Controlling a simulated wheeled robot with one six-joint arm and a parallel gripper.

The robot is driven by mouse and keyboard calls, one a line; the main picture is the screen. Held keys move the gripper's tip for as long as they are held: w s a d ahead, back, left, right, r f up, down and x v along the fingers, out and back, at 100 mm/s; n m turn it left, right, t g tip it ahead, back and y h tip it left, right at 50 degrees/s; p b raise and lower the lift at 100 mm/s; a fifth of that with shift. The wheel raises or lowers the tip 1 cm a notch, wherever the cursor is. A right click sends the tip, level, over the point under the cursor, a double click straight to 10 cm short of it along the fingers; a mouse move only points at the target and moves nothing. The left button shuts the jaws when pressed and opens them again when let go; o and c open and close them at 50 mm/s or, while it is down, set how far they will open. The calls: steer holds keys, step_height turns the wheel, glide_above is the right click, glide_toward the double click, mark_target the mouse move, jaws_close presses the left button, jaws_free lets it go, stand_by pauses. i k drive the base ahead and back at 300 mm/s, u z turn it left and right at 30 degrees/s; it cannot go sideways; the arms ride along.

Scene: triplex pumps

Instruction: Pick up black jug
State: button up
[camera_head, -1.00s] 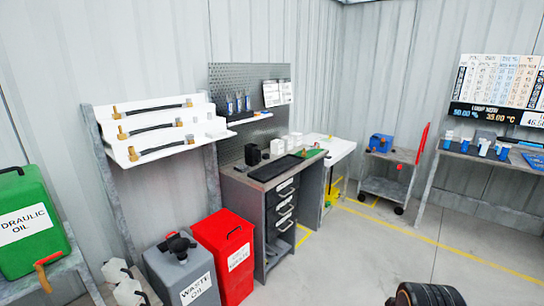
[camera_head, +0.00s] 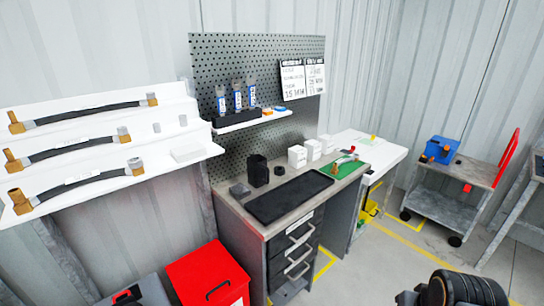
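A black jug-like container (camera_head: 258,170) stands upright on the grey workbench (camera_head: 232,203), towards its back left. It is the likeliest black jug, though it is small here and I cannot make out a handle clearly. My gripper is not clearly in view. A dark rounded part with an orange-brown ring (camera_head: 455,290) shows at the bottom right and looks like part of my arm. It is well apart from the bench.
A black tray (camera_head: 288,197) lies in front of the container. White boxes (camera_head: 297,156) stand right of it. A red bin (camera_head: 208,276) is left of the bench. A blue device sits on a cart (camera_head: 445,205) at right. Floor (camera_head: 385,265) before the bench is clear.

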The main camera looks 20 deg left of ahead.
mark_target(257, 171)
steer(key=i, duration=1.2)
steer(key=u, duration=2.65)
steer(key=i, duration=0.5)
steer(key=u, duration=0.05)
